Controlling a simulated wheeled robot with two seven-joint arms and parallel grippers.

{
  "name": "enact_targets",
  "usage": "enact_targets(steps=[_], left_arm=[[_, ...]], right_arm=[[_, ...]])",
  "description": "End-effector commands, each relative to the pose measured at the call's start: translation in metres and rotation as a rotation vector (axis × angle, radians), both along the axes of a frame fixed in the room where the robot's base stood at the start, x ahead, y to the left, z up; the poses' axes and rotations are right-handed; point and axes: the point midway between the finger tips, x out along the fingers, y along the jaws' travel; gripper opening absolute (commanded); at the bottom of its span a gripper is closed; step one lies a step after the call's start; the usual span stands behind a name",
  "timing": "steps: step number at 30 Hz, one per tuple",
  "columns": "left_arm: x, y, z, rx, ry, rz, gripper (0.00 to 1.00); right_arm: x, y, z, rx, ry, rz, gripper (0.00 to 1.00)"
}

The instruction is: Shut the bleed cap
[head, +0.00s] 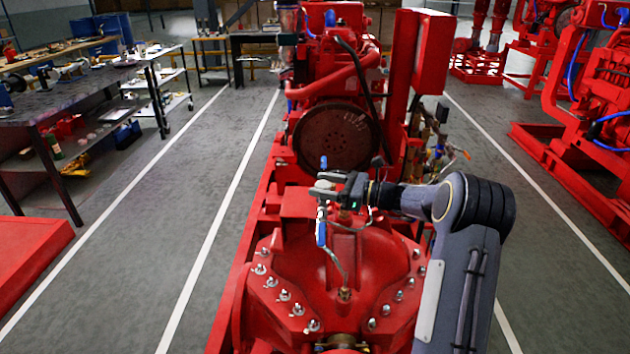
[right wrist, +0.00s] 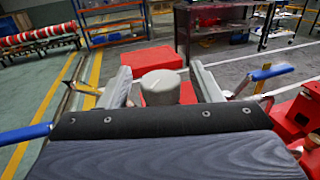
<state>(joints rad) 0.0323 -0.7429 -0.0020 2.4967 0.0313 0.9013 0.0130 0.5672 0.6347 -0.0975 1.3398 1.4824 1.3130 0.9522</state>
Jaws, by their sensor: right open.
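The bleed cap is a pale grey, round-topped knob (right wrist: 160,87) in the middle of the right wrist view. In the head view it is small and hard to separate from the fingers. My right gripper (head: 326,187) is above the red pump casing (head: 377,262). In the right wrist view its two grey fingers (right wrist: 161,88) stand open, one on each side of the cap, with a narrow gap showing on both sides. The cap's lower part is hidden behind the gripper body. My left gripper is in neither view.
Blue lever handles sit close to the gripper, one behind (head: 323,162) and one in front (head: 321,232). A thin pipe runs down to a brass fitting (head: 344,293). The red engine (head: 335,137) stands behind. Workbenches (head: 60,100) are at left, across clear floor.

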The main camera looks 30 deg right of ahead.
Motion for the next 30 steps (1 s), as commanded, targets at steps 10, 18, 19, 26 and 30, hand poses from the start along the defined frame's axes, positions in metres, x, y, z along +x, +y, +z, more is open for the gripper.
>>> enact_targets(steps=[10, 18, 19, 26, 30], left_arm=[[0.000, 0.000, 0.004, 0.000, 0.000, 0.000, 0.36], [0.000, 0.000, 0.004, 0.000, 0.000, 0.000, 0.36], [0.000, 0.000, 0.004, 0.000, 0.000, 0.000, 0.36], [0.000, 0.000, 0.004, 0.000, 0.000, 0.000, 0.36], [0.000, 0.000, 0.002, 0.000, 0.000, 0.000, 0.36]], right_arm=[[0.018, 0.016, 0.001, -0.001, -0.001, -0.001, 0.58], [0.018, 0.016, 0.001, -0.001, -0.001, -0.002, 0.45], [0.018, 0.016, 0.001, -0.001, -0.001, -0.002, 0.41], [0.018, 0.016, 0.001, -0.001, -0.002, -0.002, 0.13], [0.018, 0.016, 0.000, -0.001, -0.002, -0.008, 0.13]])
